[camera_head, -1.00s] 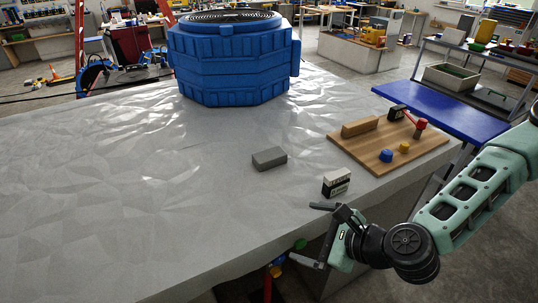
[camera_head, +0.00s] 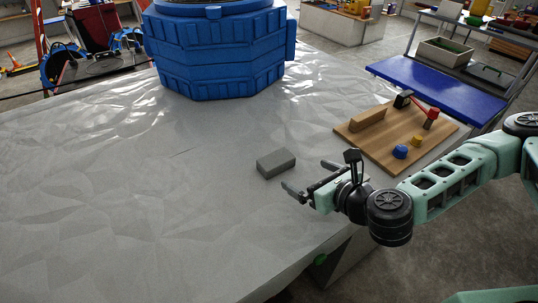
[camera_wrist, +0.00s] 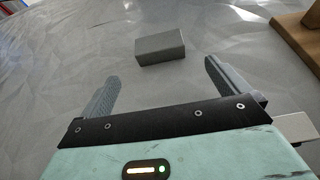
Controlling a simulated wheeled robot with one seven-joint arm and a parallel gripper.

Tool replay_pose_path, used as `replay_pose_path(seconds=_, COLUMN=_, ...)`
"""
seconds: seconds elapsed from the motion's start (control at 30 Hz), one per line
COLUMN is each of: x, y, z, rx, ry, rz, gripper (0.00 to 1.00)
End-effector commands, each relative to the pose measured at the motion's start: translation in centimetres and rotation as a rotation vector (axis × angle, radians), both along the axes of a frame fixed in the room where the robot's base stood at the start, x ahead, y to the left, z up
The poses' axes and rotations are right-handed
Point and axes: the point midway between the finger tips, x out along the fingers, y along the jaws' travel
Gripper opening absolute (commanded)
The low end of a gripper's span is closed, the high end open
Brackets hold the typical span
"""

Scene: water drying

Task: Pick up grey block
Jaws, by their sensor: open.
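The grey block (camera_head: 276,163) lies on the grey wrinkled table surface (camera_head: 130,220), left of the wooden board. My gripper (camera_head: 308,178) is open and empty, with its two fingers reaching left, just to the right of and in front of the block. In the wrist view the grey block (camera_wrist: 160,46) is beyond the fingertips of my gripper (camera_wrist: 160,72), roughly centred between them and apart from them.
A wooden board (camera_head: 372,145) with a wooden bar, a blue knob, a yellow knob and a red-handled part lies right of the block. A large blue tub (camera_head: 215,55) stands at the back. A pale object (camera_wrist: 295,125) shows beside my gripper. The table's left is clear.

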Motion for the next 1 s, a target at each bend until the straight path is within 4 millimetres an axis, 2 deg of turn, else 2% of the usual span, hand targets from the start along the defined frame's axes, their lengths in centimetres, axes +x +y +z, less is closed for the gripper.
replay_pose_path(seconds=0.17, x=1.6, y=1.1, z=-1.5, rx=-0.001, ry=-0.003, rz=0.0, gripper=1.0)
replay_pose_path(seconds=0.27, x=3.1, y=2.1, z=-1.4, rx=-0.003, ry=-0.001, rz=-0.001, gripper=1.0)
replay_pose_path(seconds=0.6, x=8.1, y=5.5, z=-3.8, rx=-0.002, ry=0.0, rz=-0.001, gripper=1.0)
replay_pose_path(seconds=0.87, x=9.4, y=6.5, z=-4.5, rx=-0.001, ry=-0.001, rz=0.0, gripper=1.0)
replay_pose_path(seconds=1.0, x=10.7, y=7.5, z=-4.6, rx=-0.002, ry=0.0, rz=0.001, gripper=1.0)
